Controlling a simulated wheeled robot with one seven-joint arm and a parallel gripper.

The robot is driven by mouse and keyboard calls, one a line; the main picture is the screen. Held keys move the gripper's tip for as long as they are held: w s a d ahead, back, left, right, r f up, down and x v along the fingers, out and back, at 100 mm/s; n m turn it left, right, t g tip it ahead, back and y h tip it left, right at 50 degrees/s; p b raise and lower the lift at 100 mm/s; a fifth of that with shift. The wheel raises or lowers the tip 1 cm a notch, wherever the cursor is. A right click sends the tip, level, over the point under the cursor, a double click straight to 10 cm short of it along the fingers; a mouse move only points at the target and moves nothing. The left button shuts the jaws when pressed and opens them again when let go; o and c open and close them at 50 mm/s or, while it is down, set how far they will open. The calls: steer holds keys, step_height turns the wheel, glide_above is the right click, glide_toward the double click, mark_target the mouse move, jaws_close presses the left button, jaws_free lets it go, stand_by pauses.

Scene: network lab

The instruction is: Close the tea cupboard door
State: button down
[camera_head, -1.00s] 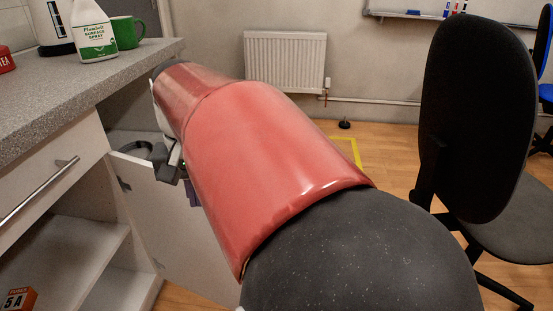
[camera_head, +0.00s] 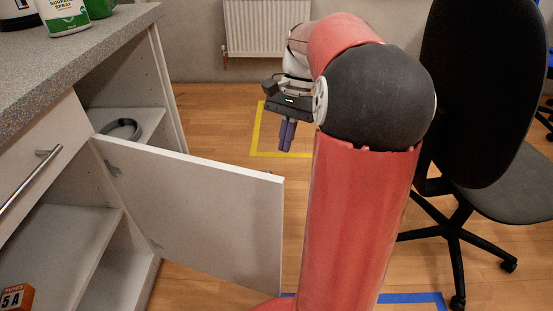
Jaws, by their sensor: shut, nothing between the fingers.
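The tea cupboard door (camera_head: 205,215) is white and stands wide open, reaching out to the right from the cupboard front. Its hinge side is at the left, by the drawer unit, and its free edge is near my arm. The open cupboard (camera_head: 130,225) shows a shelf with a dark ring-shaped item (camera_head: 122,129) on it. My gripper (camera_head: 287,136) is shut and empty, its purple fingers pointing down. In the picture it is above and right of the door's top free corner, apart from the door and beyond it.
A grey worktop (camera_head: 60,70) carries a spray bottle (camera_head: 63,14) and a green mug (camera_head: 100,8). A drawer with a bar handle (camera_head: 28,180) is at left. A black office chair (camera_head: 470,110) stands right. Floor lies clear beyond the door, with yellow tape (camera_head: 255,135).

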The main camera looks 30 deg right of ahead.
steer(key=shift+s+a+f, duration=0.3)
steer(key=shift+s+a, duration=0.1)
steer(key=shift+a, duration=0.3)
steer(key=shift+s+a+f, duration=0.3)
steer(key=shift+s+a, duration=0.1)
steer(key=shift+a, duration=0.3)
steer(key=shift+s+a+f, duration=0.3)
steer(key=shift+s+a, duration=0.1)
steer(key=shift+a, duration=0.3)
steer(key=shift+a, duration=0.1)
